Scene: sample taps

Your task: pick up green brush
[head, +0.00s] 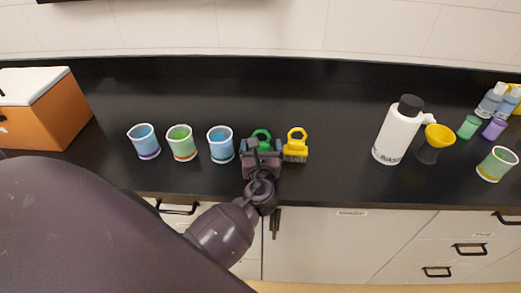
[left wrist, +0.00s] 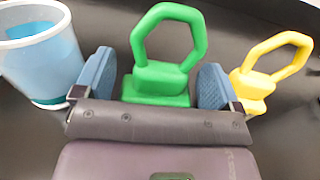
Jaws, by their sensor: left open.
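The green brush (head: 262,135) stands on the black counter, with its ring-shaped handle up. In the head view my left gripper (head: 262,146) covers its lower part. In the left wrist view the green brush (left wrist: 160,82) sits between the two blue finger pads of my left gripper (left wrist: 157,82). The fingers are open, with a gap on each side of the brush base. The bristles are hidden. My right gripper is not in view.
A yellow brush (head: 295,147) stands close to the right of the gripper. A blue cup (head: 221,145) stands close on the left, with more cups beyond. A white bottle (head: 396,135) and yellow funnel (head: 439,136) are further right. The counter behind is clear.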

